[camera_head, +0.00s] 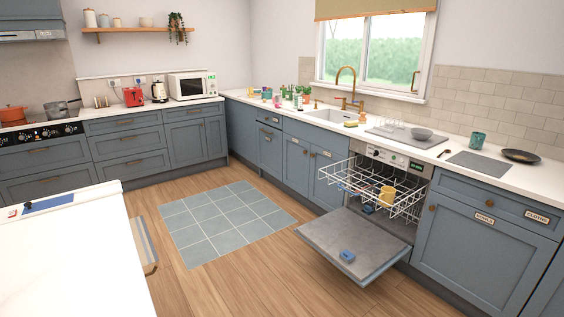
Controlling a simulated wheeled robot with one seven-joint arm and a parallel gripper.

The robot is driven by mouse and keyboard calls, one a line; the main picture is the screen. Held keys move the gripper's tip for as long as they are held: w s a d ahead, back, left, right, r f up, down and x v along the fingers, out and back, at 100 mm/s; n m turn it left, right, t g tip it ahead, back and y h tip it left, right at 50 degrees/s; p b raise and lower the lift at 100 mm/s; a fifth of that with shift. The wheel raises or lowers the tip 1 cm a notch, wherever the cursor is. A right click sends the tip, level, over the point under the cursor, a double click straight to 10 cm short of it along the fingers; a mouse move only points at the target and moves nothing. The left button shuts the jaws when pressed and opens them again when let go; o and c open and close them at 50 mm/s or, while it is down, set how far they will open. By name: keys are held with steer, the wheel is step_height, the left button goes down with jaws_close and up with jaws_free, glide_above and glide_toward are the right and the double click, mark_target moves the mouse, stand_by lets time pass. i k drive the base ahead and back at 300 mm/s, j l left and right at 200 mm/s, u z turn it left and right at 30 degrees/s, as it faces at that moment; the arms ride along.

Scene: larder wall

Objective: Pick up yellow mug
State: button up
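A yellow mug (387,195) sits in the white wire upper rack (345,182) of the open dishwasher, towards the rack's right side. The rack is pulled out above the lowered dishwasher door (340,240). Rack wires cross in front of part of the mug. My gripper does not show in this view.
The lowered door juts into the room, with a small blue item (347,256) on it. A white-topped unit (70,250) stands at the front left. A grey tiled mat (225,221) lies on open wooden floor. A teal mug (477,140) and a dark pan (521,156) stand on the right counter.

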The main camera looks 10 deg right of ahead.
mark_target(387, 195)
steer(key=i, duration=2.2)
steer(key=i+z, duration=0.1)
steer(key=i, duration=0.65)
steer(key=i+j, duration=0.15)
steer(key=i, duration=0.6)
steer(key=z, duration=0.3)
